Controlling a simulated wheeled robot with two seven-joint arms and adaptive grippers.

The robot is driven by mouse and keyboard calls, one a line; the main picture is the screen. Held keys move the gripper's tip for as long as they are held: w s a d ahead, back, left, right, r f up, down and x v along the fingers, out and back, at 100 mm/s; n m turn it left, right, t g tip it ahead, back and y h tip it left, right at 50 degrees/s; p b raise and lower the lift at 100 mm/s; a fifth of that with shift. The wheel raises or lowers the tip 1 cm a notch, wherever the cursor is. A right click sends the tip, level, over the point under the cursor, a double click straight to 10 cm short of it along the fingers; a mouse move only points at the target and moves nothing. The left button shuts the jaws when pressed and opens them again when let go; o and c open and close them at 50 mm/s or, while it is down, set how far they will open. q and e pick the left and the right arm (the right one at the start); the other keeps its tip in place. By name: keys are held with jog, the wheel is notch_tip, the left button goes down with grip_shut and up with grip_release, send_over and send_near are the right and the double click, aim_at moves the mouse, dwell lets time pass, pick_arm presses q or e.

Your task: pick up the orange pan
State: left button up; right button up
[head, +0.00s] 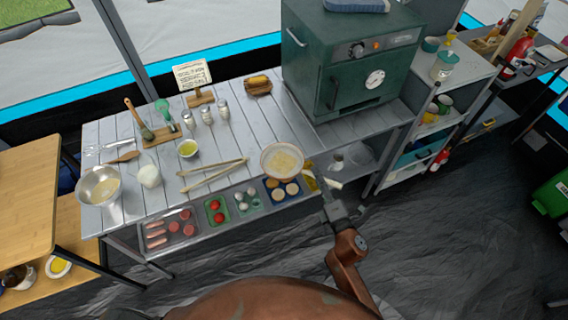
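A round, shallow pan (282,160) with a pale orange-tan rim and a cream-coloured inside sits at the right front edge of the grey slatted table. I cannot clearly make out its handle. My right gripper (333,198) is just below and to the right of the pan, off the table's front edge. It looks apart from the pan's rim. Its fingers are small and dark here, so I cannot tell whether they are open or shut. My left gripper is out of view.
Wooden tongs (212,176) lie left of the pan. A green oven (350,62) stands behind the pan. Food trays (170,229) fill the lower shelf. Dark floor lies open to the right.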

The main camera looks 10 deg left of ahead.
grip_shut()
dwell(0.5)
jog(key=shift+r, duration=0.1)
